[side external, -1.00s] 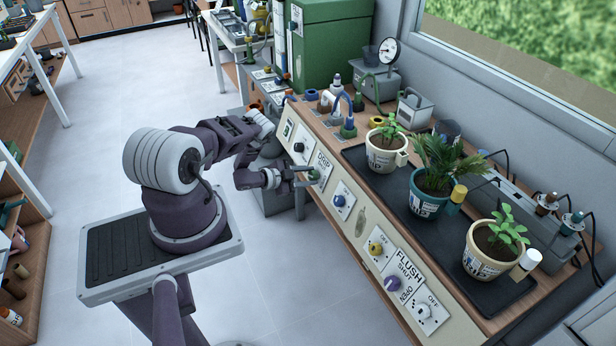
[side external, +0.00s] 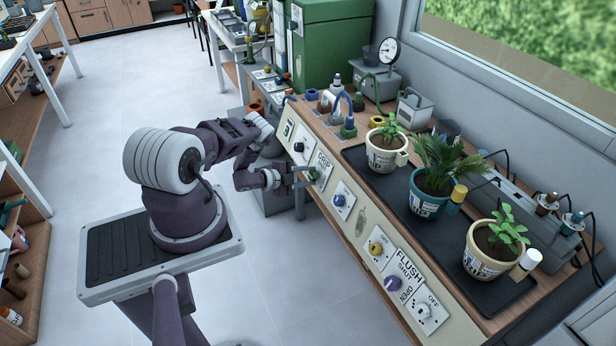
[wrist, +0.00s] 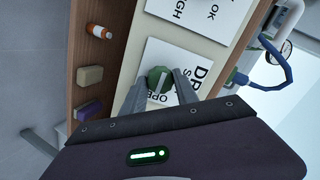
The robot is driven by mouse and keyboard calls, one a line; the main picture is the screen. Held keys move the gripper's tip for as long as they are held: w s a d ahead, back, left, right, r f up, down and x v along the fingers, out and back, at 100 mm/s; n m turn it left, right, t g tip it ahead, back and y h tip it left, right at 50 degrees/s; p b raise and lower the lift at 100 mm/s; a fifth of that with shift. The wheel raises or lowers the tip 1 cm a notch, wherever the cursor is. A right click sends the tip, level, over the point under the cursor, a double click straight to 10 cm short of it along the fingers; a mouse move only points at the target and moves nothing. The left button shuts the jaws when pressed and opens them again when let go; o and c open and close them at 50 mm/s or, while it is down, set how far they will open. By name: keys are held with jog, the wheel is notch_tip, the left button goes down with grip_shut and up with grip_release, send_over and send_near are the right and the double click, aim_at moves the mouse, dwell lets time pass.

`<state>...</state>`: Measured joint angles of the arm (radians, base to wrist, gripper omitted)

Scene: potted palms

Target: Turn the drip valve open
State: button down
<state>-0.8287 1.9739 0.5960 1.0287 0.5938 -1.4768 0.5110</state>
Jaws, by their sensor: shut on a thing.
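The drip valve is a round green knob with a pale line across it (wrist: 158,82), on a white plate (wrist: 152,50) lettered DRIP, with part of OPEN showing below. In the side external view the knob (side external: 314,174) is on the bench's sloping front panel. My gripper (wrist: 159,88) has one grey finger on each side of the knob and is shut on it. In the side external view my gripper (side external: 305,176) reaches the panel from the left. The fingers cover part of the plate's lettering.
A blue knob (side external: 339,200), a yellow knob (side external: 375,247) and the purple FLUSH knob (side external: 392,283) sit further along the panel. Potted plants stand on a black tray (side external: 400,215) behind. A blue hose (wrist: 283,62) shows right of the plate. Floor beside the bench is clear.

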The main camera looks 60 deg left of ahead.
jog(key=shift+s, duration=0.1)
jog(key=c, duration=0.9)
grip_release()
jog(key=shift+c, duration=0.2)
jog(key=v, duration=0.7)
